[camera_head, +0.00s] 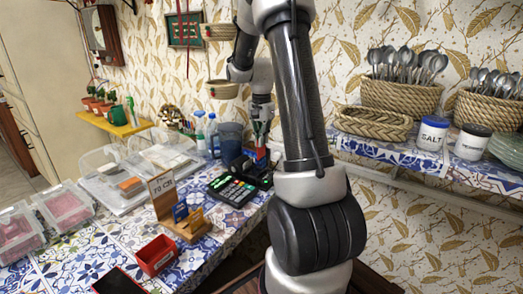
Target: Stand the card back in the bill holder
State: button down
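A small wooden holder (190,228) stands on the tiled table, left of my arm. A brown sign card (162,185) with dark lettering stands upright at its back left. Small blue cards (180,211) show at the holder's slots; I cannot tell which one is the task's card or how each is seated. My gripper (261,128) is small in view, pointing down over the back of the table, beyond the card terminal (232,190). Its fingertips blend with coloured things behind, so its opening and any held thing cannot be made out.
A dark blue cup (230,143) and bottles (205,130) stand at the back. Clear plastic containers (65,205) fill the left. Baskets of spoons (400,95) stand on the right shelf.

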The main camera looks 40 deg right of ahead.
jog(key=shift+r, duration=2.2)
